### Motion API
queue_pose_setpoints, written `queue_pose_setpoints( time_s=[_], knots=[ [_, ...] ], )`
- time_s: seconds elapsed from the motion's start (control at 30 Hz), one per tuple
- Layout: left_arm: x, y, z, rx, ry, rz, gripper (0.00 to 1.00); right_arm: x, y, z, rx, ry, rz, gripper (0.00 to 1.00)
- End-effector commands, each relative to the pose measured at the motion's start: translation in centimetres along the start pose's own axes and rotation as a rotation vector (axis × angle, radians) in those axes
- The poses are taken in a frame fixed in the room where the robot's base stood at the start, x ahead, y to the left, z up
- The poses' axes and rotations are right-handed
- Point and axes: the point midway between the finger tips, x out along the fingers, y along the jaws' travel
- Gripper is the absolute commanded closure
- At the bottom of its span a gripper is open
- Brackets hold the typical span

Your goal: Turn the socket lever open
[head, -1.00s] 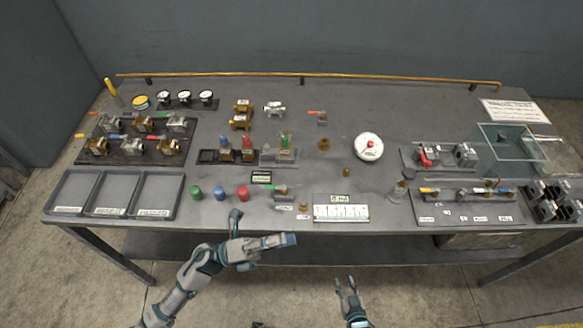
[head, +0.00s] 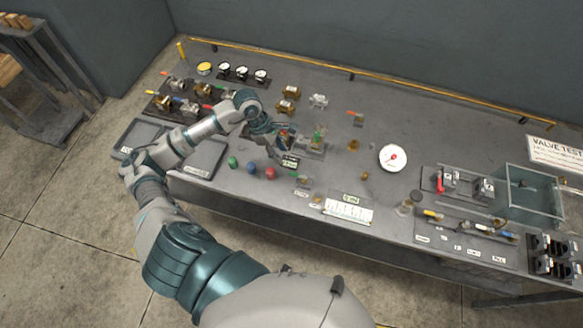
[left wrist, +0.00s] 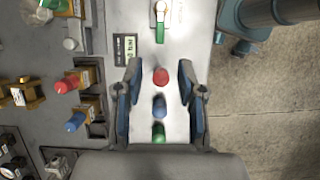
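A valve with an upright green handle (head: 318,131) stands on a grey base plate in the head view; its handle is at the upper left edge of the left wrist view (left wrist: 55,5). A small valve with a flat green lever (left wrist: 160,33) lies near the table's front edge. I cannot tell which of these is the socket lever. Red-handled (left wrist: 67,84) and blue-handled (left wrist: 75,122) valves sit beside them. My left gripper (left wrist: 160,92) is open and empty, above the red (left wrist: 161,76), blue (left wrist: 160,105) and green (left wrist: 159,131) caps. My right gripper is out of view.
A round gauge (head: 393,157) and a white scale card (head: 348,208) are right of my left gripper. Brass valves (head: 287,98) stand behind it. A clear box (head: 535,190) is at the far right. Bare tabletop (head: 335,165) shows between the parts.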

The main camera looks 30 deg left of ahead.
Motion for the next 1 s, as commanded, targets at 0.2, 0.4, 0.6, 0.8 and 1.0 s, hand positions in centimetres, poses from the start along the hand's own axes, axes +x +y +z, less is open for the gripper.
queue_pose_setpoints(
  time_s=[0.2,0.4,0.6,0.8,1.0],
  knots=[
    [5.2,0.0,-0.3,-0.003,-0.007,-0.006,0.61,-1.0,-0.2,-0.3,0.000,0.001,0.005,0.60],
    [8.8,0.1,-0.6,-0.005,-0.010,-0.004,0.61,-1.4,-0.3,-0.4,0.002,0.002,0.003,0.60],
    [10.6,0.1,-0.5,-0.003,-0.007,-0.002,0.61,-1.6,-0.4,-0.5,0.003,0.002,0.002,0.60],
    [10.8,0.0,-0.1,-0.002,-0.003,0.000,0.61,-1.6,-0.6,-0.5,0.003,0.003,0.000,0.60],
    [10.8,0.0,-0.2,-0.002,-0.004,0.000,0.86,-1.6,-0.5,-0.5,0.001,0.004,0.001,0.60]
  ],
)
